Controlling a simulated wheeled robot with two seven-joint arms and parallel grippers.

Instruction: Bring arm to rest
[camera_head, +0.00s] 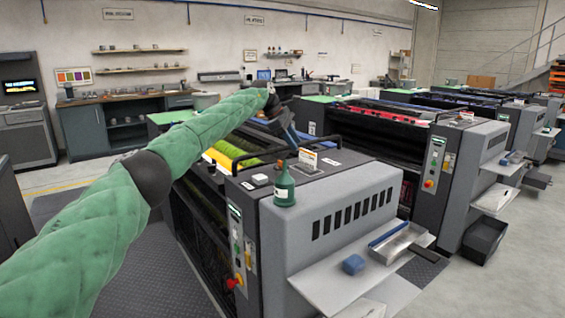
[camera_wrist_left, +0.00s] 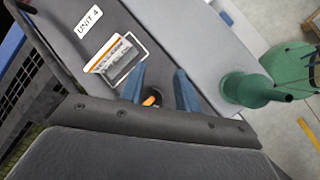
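My left arm in its green sleeve reaches across the head view from the lower left. My left gripper (camera_head: 292,138) hangs above the top of the nearest ink unit (camera_head: 340,205), pointing down, behind the green bottle (camera_head: 284,186). In the left wrist view its two blue fingers (camera_wrist_left: 160,88) stand apart. A small dark thing with an orange part (camera_wrist_left: 151,100) shows between them; I cannot tell whether it is touched. A label card (camera_wrist_left: 110,55) lies beyond the fingertips, beside the "UNIT 4" plate (camera_wrist_left: 89,21). My right gripper is not in view.
The green bottle also shows in the left wrist view (camera_wrist_left: 247,90), right of the fingers. A side shelf (camera_head: 340,283) holds a blue block (camera_head: 353,264) and a metal tray (camera_head: 397,243). More units stand to the right. Open floor lies at the lower right.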

